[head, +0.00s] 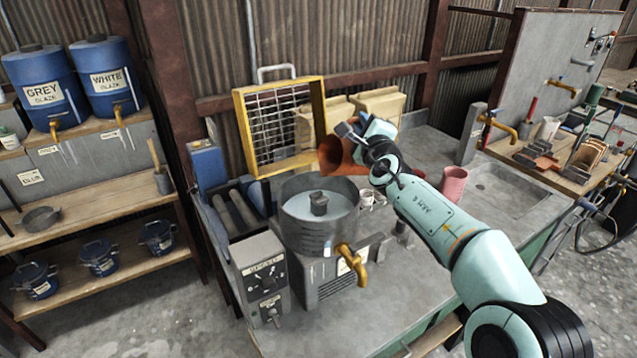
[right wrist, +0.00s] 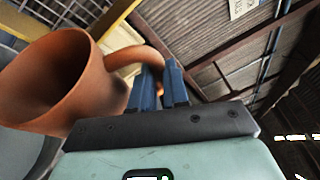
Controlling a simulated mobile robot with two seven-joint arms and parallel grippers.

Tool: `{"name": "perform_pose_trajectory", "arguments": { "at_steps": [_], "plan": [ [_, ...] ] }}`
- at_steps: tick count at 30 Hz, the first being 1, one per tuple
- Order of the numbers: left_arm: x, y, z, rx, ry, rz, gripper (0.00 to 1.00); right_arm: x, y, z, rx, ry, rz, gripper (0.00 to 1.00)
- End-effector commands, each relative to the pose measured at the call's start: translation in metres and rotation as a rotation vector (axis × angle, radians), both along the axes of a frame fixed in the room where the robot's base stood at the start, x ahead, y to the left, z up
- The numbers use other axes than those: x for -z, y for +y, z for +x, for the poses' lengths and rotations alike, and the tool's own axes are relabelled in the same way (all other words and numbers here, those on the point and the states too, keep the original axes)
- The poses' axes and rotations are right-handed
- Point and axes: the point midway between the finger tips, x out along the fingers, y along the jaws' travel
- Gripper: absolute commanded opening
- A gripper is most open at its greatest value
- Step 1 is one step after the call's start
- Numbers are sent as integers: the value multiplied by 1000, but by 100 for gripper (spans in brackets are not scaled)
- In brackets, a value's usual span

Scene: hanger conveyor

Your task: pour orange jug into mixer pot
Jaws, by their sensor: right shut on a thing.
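The orange jug (head: 338,156) is held tilted up and to the right of the mixer pot, its mouth facing left toward the pot. My right gripper (head: 362,132) is shut on the jug's handle. In the right wrist view the jug (right wrist: 62,85) fills the left side, its handle between the blue fingers (right wrist: 160,85). The mixer pot (head: 305,235) is a dark metal drum holding pale liquid, with a grey hub in the middle and a brass tap at its front right. No stream from the jug shows. My left gripper is out of view.
A yellow-framed mesh guard (head: 282,125) stands raised behind the pot. A control box (head: 262,275) is at its front left. A pink cup (head: 453,185) and a sink (head: 505,185) are to the right. Front bench space (head: 385,310) is clear.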

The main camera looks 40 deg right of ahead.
Motion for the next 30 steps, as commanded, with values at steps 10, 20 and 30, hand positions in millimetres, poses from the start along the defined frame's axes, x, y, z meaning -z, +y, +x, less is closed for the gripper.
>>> {"name": "perform_pose_trajectory", "arguments": {
  "at_steps": [10, 20, 30],
  "plan": [
    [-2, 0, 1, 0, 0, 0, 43, 2, -4, -1, 1, -2, 34, 0],
    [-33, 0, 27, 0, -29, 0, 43, 1, -21, -1, 0, -27, 276, 0],
    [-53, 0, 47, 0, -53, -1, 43, 7, -33, -2, 0, -43, 456, 0]
  ]
}}
